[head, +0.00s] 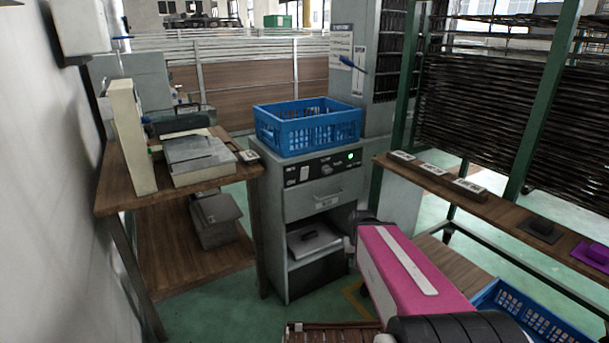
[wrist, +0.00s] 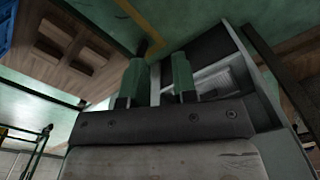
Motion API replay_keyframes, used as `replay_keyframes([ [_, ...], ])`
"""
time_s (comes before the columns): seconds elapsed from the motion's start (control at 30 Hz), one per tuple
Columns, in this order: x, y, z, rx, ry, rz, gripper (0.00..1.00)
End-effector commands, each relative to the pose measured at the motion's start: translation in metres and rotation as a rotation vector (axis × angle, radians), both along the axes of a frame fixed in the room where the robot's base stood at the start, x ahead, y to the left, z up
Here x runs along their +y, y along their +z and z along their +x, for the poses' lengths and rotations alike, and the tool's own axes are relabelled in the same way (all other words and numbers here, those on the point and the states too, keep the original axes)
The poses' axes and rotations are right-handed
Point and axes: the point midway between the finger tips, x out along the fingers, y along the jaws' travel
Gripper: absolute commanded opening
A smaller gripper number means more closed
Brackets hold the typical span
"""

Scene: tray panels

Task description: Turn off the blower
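The grey cabinet (head: 280,207) stands mid-view, and I take it to be the blower. Its dark control panel (head: 315,170) has a lit green lamp (head: 350,156) at the right end and a few pale switches or labels, too small to read. My gripper (wrist: 158,68) has two green-padded fingers set apart with a gap between them; nothing is held. The wrist view shows the cabinet's open lower bay (wrist: 212,82) beyond the fingers, strongly tilted. In the head view my pink arm hides most of my gripper, low beside the cabinet's right side, below the panel.
A blue crate (head: 307,139) sits on the cabinet. A wooden bench (head: 180,190) with equipment stands left. A wooden shelf (head: 460,203) with small switch blocks and a green-posted rack (head: 545,100) stand right. Another blue crate (head: 530,310) is low at right. Green floor (head: 240,320) shows in front.

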Motion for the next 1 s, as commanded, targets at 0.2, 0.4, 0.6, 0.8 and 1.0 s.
replay_keyframes([
  [0.2, 0.006, 0.013, 0.016, -0.023, 0.104, 0.007, 0.00],
  [0.4, 0.019, 0.049, 0.053, -0.086, 0.382, 0.016, 0.00],
  [0.6, 0.036, 0.093, 0.090, -0.159, 0.697, 0.008, 0.00],
  [0.8, 0.054, 0.140, 0.122, -0.233, 1.010, -0.019, 0.00],
  [1.0, 0.073, 0.192, 0.150, -0.310, 1.323, -0.068, 0.00],
])
